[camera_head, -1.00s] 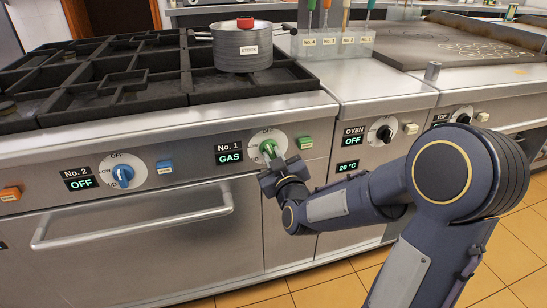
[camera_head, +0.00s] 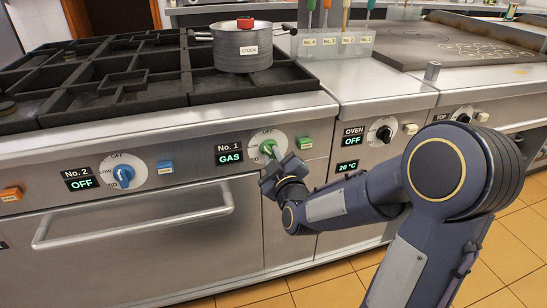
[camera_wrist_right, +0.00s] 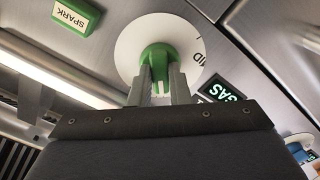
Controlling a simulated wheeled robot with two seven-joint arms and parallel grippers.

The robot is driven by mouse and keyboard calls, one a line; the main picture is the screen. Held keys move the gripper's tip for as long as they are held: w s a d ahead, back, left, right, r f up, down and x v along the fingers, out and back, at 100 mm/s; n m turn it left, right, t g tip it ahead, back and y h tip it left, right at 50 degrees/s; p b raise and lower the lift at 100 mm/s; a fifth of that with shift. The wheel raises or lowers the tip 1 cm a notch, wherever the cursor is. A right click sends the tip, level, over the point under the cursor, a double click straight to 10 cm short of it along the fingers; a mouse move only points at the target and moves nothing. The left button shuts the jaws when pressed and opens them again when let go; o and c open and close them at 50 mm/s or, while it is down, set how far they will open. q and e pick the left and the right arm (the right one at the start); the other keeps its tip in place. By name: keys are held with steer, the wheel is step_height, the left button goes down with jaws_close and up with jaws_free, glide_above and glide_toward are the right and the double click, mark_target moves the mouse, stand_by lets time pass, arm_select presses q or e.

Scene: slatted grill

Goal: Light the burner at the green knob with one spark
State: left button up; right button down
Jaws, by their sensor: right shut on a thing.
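The green knob (camera_head: 267,148) is on the stove's front panel, on a white dial. The display beside it (camera_head: 229,153) is labelled No. 1 and reads GAS. My right gripper (camera_head: 272,164) is at the knob. In the right wrist view its two fingers (camera_wrist_right: 163,88) are shut on the green knob (camera_wrist_right: 158,57). The green spark button (camera_head: 304,143) is just right of the dial; it also shows in the right wrist view (camera_wrist_right: 77,15), untouched. My left gripper is not in view.
A lidded stock pot (camera_head: 242,47) stands on the black grates (camera_head: 110,95). A blue knob (camera_head: 123,175) with a blue button (camera_head: 165,167) is to the left; its display reads OFF. The oven knob (camera_head: 384,133) is to the right. An oven handle (camera_head: 130,222) juts out below.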

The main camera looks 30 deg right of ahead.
steer(key=c, duration=1.4)
jaws_free()
steer(key=shift+o, duration=0.2)
steer(key=shift+s, duration=0.1)
steer(key=p+v, duration=0.1)
steer(key=v, duration=0.6)
steer(key=shift+s, duration=0.3)
steer(key=shift+a, duration=0.1)
